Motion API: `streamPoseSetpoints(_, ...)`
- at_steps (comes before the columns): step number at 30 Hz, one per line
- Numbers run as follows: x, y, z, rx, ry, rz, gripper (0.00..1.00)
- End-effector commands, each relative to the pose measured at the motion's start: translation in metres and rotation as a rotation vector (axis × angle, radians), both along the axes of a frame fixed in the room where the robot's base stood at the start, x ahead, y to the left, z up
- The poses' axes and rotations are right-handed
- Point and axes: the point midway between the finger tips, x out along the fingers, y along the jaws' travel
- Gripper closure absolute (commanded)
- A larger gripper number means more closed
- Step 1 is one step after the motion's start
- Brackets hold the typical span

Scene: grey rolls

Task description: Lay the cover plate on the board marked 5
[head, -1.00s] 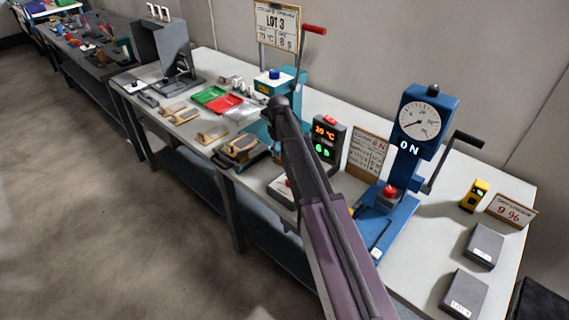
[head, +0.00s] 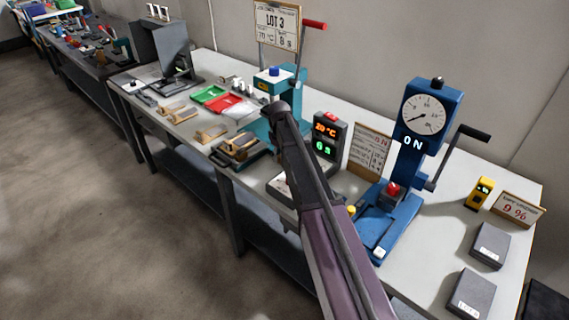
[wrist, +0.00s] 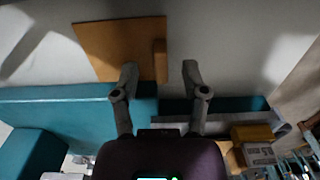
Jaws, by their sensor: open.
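My gripper (wrist: 159,72) is open in the wrist view, its two fingers apart with nothing between the tips. An orange-brown flat plate or board (wrist: 112,45) lies ahead and to the left of the fingers, with a small block on its right side. I cannot tell if it is the cover plate. In the head view, wooden boards (head: 211,133) lie on the left half of the bench, and a darker stack with a wooden piece (head: 240,147) lies near the teal press. No number 5 is readable. My arm hides the gripper in the head view.
The teal press (head: 274,82) stands close to my arm and fills much of the wrist view (wrist: 60,115). A red tray (head: 226,104) and green tray (head: 208,94) lie left. A display box (head: 326,135) and blue press (head: 412,150) stand right. Grey boxes (head: 472,294) lie at the right end.

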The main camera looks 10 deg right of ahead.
Motion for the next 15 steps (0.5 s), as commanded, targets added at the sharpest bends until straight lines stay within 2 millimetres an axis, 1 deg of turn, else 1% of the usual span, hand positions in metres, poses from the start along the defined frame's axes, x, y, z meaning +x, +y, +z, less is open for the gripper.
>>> streamPoseSetpoints(1, 0.0000, 0.0001, -0.0075, 0.000, 0.000, 0.000, 0.43)
streamPoseSetpoints(4, 0.0000, 0.0003, -0.0124, 0.000, 0.000, 0.000, 0.43)
streamPoseSetpoints(15, 0.0000, 0.0005, -0.0147, 0.000, 0.000, 0.000, 0.43)
